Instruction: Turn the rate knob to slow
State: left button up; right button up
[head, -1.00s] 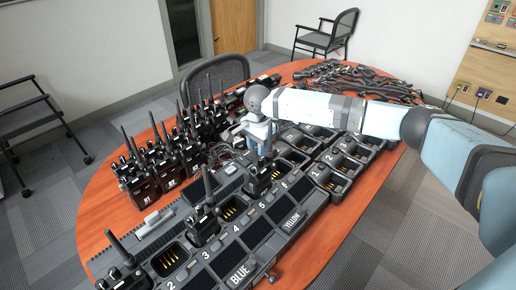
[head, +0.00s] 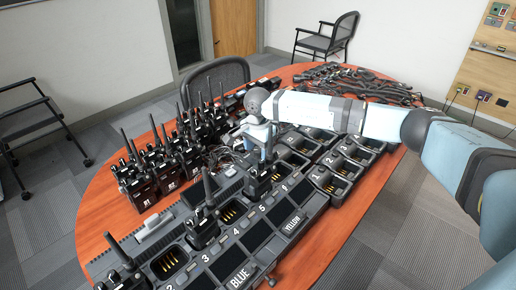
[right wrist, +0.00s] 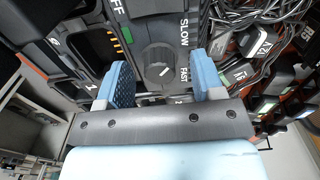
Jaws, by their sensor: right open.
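The rate knob (right wrist: 158,66) is a dark round dial with a short white mark, seen in the right wrist view. The word SLOW (right wrist: 185,32) is printed at its upper right and FAST (right wrist: 183,74) at its right. The white mark slants toward the FAST side. My right gripper (right wrist: 159,72) is open, with one blue finger on each side of the knob and a visible gap on both sides. In the head view my right gripper (head: 266,148) points down over the charger rows, and the knob is hidden there. My left gripper is not in view.
Charger banks with BLUE (head: 239,275) and YELLOW (head: 293,222) labels fill the table's front. Upright radios (head: 145,175) with antennas stand at the left. Loose black cables (right wrist: 250,15) lie beside the knob. Bare wood shows along the table's right edge (head: 345,228).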

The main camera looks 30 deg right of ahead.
aim_at(258, 150)
notch_tip(258, 150, up, 14)
dwell(0.5)
jog(key=shift+f, duration=0.1)
